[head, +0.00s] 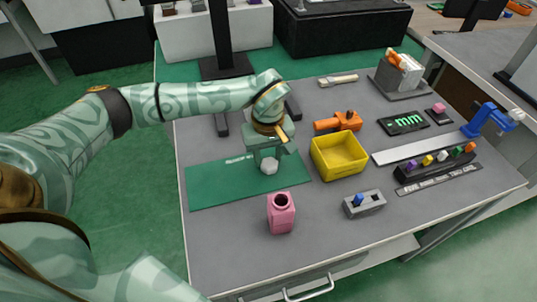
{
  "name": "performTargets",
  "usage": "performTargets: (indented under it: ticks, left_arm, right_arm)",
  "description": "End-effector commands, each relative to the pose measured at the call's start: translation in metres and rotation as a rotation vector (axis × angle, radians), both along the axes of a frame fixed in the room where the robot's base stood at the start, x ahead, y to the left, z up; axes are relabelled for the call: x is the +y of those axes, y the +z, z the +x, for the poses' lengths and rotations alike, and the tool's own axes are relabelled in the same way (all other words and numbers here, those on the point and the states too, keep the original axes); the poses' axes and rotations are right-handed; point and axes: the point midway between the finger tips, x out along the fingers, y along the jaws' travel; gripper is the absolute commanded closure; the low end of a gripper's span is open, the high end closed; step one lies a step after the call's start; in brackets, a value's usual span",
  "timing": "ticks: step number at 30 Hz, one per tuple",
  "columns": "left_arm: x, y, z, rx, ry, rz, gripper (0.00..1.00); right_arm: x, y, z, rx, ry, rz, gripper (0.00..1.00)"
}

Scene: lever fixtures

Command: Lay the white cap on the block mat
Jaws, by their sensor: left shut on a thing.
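The white cap (269,166) is a small pale faceted piece between the fingertips of my left gripper (268,158). The gripper points down and is shut on the cap; its fingers hide part of it. The green mat (215,190) with small white lettering lies flat on the left of the grey table. The cap shows over the right part of this mat. I cannot tell whether it touches the mat. My right gripper is not in view.
A pink block with a round hole (281,214) stands in front of the mat. A yellow bin (340,170) is to its right, with an orange tool (338,122) behind. A grey switch box (364,204) sits in front of the bin. The mat's left part is clear.

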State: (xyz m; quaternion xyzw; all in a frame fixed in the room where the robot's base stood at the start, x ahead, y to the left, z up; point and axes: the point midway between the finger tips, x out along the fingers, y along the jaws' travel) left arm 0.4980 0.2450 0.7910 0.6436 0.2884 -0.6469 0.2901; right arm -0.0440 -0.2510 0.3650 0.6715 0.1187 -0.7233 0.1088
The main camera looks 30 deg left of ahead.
Motion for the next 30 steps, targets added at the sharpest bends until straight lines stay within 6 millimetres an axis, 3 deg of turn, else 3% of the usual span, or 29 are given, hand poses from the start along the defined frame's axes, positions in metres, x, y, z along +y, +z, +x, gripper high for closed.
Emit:
performTargets:
  ticks: [2,3,5,6,14,17,30]
  left_arm:
    - [0.0,-0.002,0.0,0.001,0.001,0.001,0.89]
    - [0.0,-0.002,0.0,0.001,0.001,0.0,0.59]
    - [0.0,-0.002,0.0,0.001,0.001,0.0,0.42]
    - [0.0,-0.002,0.0,0.001,0.001,0.0,0.4]
    - [0.0,-0.001,0.0,0.001,0.001,-0.001,0.4]
    - [0.0,0.009,0.0,-0.003,0.0,0.0,0.4]
    - [0.001,0.105,0.001,-0.006,0.001,0.0,0.4]
  right_arm:
    - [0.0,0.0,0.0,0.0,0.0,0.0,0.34]
    - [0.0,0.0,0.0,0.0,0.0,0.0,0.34]
    - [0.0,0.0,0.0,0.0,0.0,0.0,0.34]
    - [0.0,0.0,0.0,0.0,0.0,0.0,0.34]
    - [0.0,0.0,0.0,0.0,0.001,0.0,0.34]
    - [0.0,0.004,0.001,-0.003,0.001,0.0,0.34]
    - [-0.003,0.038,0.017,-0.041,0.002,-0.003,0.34]
